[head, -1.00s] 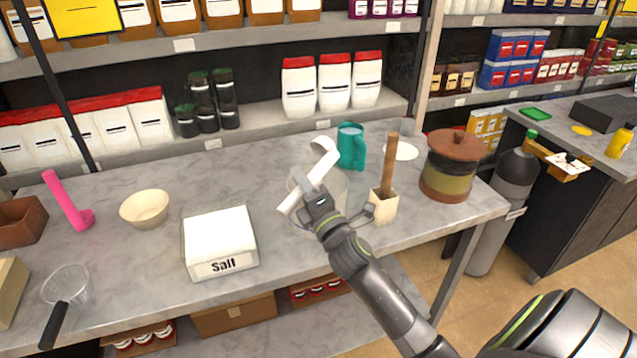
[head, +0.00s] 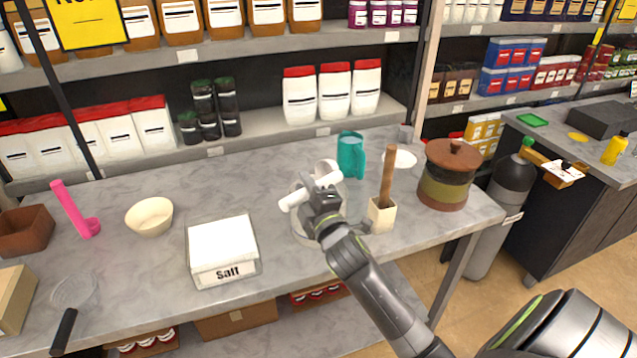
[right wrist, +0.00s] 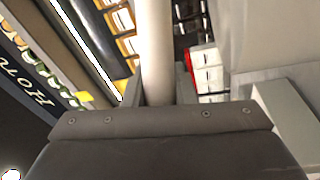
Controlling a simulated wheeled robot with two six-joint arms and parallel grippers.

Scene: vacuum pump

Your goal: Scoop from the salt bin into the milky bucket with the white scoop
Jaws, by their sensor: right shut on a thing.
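The salt bin (head: 225,273), a white box labelled "Salt" and filled with white salt, sits on the grey table left of my right gripper. My right gripper (head: 320,194) is shut on the white scoop (head: 296,199). In the right wrist view, the scoop's white handle (right wrist: 157,55) stands between the fingers. The scoop is above the milky bucket (head: 301,229), a translucent pail mostly hidden behind my gripper and arm. I cannot tell whether salt is in the scoop or the bucket. My left gripper is out of view.
A beige block with a wooden-handled tool (head: 381,214) stands close right of the bucket. A teal jug (head: 350,155) and white plate (head: 400,160) are behind; a lidded jar (head: 448,175) is farther right. A cream bowl (head: 150,217), pink scoop (head: 76,210) and strainer (head: 75,292) are left.

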